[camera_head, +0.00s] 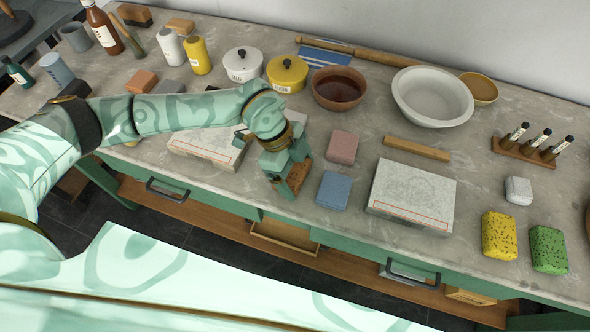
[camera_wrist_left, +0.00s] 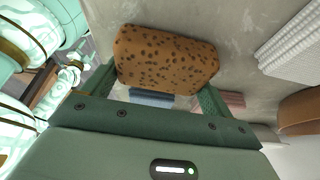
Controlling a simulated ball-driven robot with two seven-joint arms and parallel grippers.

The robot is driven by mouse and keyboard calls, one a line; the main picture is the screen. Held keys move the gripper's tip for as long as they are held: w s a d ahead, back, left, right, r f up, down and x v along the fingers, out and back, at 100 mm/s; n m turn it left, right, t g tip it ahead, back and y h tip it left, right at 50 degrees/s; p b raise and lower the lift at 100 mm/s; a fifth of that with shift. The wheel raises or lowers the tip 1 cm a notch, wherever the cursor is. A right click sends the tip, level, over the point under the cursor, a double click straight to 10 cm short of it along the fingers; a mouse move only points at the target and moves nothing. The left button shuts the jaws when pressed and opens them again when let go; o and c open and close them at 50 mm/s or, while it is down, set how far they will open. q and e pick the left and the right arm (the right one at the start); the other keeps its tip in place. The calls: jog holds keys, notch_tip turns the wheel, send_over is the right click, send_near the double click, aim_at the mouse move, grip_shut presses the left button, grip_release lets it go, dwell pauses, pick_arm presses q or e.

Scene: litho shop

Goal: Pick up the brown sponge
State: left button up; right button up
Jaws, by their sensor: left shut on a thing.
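The brown sponge (camera_head: 298,177), orange-brown with dark specks, is between the fingers of my left gripper (camera_head: 290,183) near the counter's front edge. In the left wrist view the sponge (camera_wrist_left: 165,58) spans the gap between the two green fingers (camera_wrist_left: 158,84), with one finger at each side. The gripper is shut on it. The fingers partly hide the sponge in the head view. I cannot tell how far it is above the counter.
A pale stone slab (camera_head: 411,195) lies further right; another (camera_head: 205,148) is left, under my arm. Yellow (camera_head: 499,236) and green (camera_head: 548,249) sponges lie far right.

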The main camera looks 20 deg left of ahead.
aim_at(302, 174)
pick_arm(q)
jog(key=shift+r, duration=0.45)
notch_tip(302, 174, up, 3)
jog(key=shift+a+f+p, duration=0.1)
jog(key=shift+p, duration=0.55)
jog(key=s+r, duration=0.1)
jog(key=s+a+r+p, duration=0.1)
jog(key=s+r, duration=0.1)
jog(key=r, duration=0.1)
jog(key=shift+a+p, duration=0.3)
jog(key=shift+a, duration=0.1)
jog(key=s+a+r+p, duration=0.1)
jog(key=s+a+r, duration=0.4)
jog(key=s, duration=0.4)
jog(key=shift+a, duration=0.15)
jog(key=shift+o, duration=0.5)
